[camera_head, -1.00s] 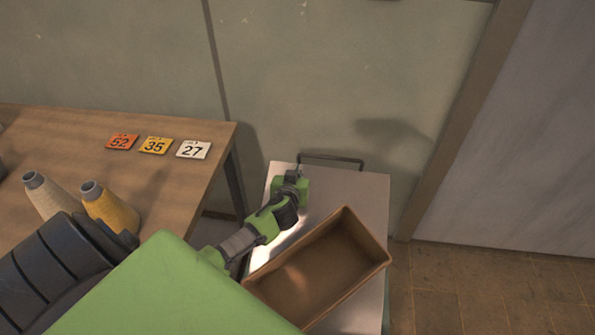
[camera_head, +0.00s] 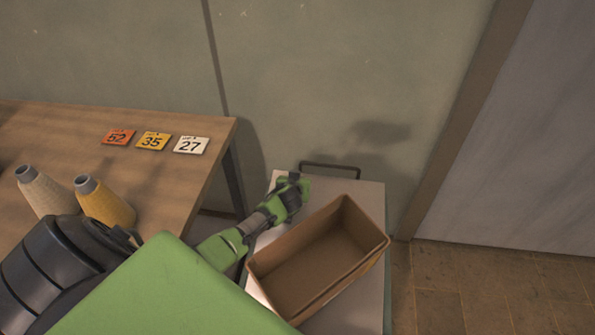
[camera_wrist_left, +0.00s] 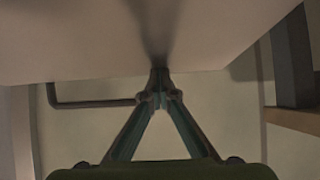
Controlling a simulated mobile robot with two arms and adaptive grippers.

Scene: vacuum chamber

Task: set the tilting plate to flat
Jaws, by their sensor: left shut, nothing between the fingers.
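No part is clearly marked as the tilting plate. A pale flat top (camera_head: 367,200) of a cart-like unit stands by the wall in the head view, with a dark bar handle (camera_head: 330,167) at its far edge. A pale surface, probably this top, fills the upper wrist view (camera_wrist_left: 80,40), with the handle at left (camera_wrist_left: 90,103). My left gripper (camera_head: 296,180) is over the top's far left part. In the wrist view its fingertips (camera_wrist_left: 158,74) are shut together at the surface's edge, empty. I cannot tell if they touch it. My right gripper is not in view.
An open brown box (camera_head: 318,262) sits on the pale top, right beside my left arm. A wooden table (camera_head: 80,165) at left holds two thread cones (camera_head: 104,203) and numbered cards (camera_head: 153,141). Bare floor (camera_head: 480,285) lies at right.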

